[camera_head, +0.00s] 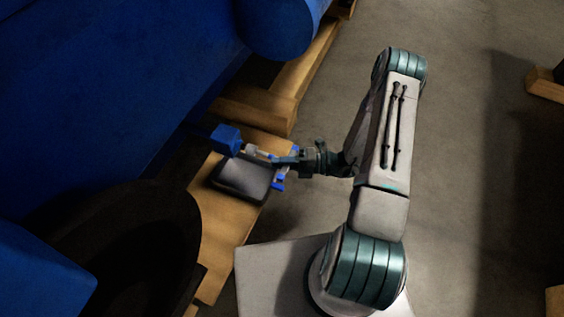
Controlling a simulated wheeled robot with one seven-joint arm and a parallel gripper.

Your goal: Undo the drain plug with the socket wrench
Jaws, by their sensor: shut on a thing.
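My gripper (286,161) reaches left from the arm and is shut on a thin grey tool, which looks like the socket wrench (258,153). The tool's far end points left, close to a blue block-shaped part (225,139) by the engine's side. I cannot tell whether the two touch. The drain plug cannot be made out; it may be hidden by the blue part or in shadow. Small blue pieces show beside the gripper; I cannot tell what they belong to.
A dark shallow pan (240,181) sits on a wooden plank (217,240) below the tool. The large blue engine body (110,70) fills the left. Wooden beams (262,107) lie behind. The concrete floor (460,130) to the right is mostly clear.

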